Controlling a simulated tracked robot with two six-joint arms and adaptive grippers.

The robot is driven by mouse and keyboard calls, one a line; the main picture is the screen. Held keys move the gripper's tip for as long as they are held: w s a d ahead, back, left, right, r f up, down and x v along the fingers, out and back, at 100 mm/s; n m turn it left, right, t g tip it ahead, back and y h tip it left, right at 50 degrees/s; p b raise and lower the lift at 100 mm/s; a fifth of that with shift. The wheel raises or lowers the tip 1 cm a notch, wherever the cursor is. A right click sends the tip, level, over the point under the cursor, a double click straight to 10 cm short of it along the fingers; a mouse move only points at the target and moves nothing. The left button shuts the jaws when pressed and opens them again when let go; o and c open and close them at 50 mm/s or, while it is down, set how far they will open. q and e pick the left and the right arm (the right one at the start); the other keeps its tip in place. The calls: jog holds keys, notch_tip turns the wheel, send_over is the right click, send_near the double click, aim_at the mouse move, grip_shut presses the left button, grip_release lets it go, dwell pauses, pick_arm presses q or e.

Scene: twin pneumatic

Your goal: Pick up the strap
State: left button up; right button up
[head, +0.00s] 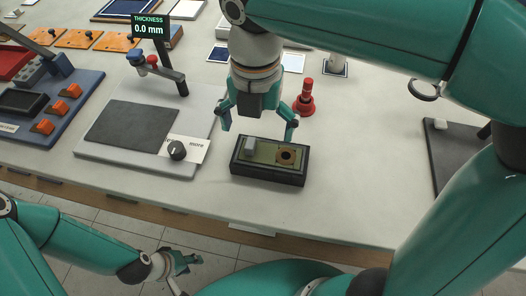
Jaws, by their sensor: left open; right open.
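I cannot make out a strap with certainty. A black open box (268,180) on the table holds a small grey block (250,143) at its left and a brown square piece with a dark round centre (287,155) at its right. My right gripper (257,127) points down with its fingers spread, just behind and above this box, with nothing between them. Whether the fingertips touch anything is unclear. My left gripper (186,273) is open and empty, low in front of the table edge, away from the box.
A grey plate device with a dark pad (132,134), a knob (177,150) and a thickness display reading 0.0 mm (149,26) stands left of the box. A red stand (304,103) is behind it. A blue tray (48,124) is far left, a dark plate (455,150) right.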

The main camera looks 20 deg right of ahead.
aim_at(259, 152)
jog(key=shift+w+d+f+b, duration=0.1)
jog(key=shift+f+b, duration=0.2)
jog(key=shift+f, duration=2.5)
jog(key=c, duration=1.2)
jog(key=shift+f, duration=0.1)
jog(key=c, duration=0.6)
